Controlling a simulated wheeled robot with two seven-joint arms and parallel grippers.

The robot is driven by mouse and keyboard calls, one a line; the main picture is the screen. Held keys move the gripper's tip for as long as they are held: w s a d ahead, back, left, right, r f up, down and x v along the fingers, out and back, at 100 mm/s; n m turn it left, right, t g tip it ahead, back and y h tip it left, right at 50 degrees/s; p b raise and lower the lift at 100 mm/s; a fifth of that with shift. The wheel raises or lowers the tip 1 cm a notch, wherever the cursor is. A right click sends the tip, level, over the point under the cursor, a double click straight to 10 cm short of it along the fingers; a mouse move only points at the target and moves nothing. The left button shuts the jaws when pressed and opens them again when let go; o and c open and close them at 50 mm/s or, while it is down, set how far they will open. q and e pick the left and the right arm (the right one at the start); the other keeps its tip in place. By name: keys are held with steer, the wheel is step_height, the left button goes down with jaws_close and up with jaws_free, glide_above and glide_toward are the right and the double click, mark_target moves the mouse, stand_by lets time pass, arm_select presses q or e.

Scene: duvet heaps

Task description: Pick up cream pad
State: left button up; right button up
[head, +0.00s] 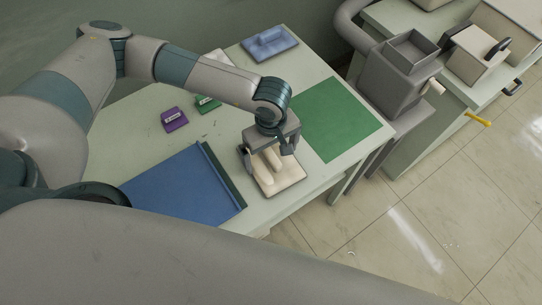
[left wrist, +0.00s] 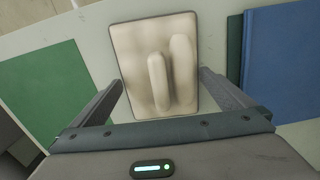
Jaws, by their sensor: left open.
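The cream pad (head: 291,183) lies on the pale green table near its front edge, with raised rounded cream forms on top. It also shows in the left wrist view (left wrist: 132,60), upper middle, as a flat rectangle with a dark rim. My left gripper (head: 266,153) is over the pad and points down. In the left wrist view its fingers (left wrist: 163,92) are spread wide, one to each side of the pad's near part, with nothing held between them. I cannot tell whether they touch the pad. The gripper hides the pad's far part in the head view. My right gripper is not in view.
A blue folder-like sheet (head: 180,190) lies left of the pad, and a green mat (head: 340,118) lies right. A purple block (head: 174,119), a green block (head: 207,104) and a blue pad (head: 269,43) are farther back. A grey machine (head: 392,78) stands beyond the table's right side.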

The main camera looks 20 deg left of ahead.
arm_select(q)
steer(key=shift+f, duration=0.55)
steer(key=c, duration=0.8)
steer(key=shift+r, duration=0.15)
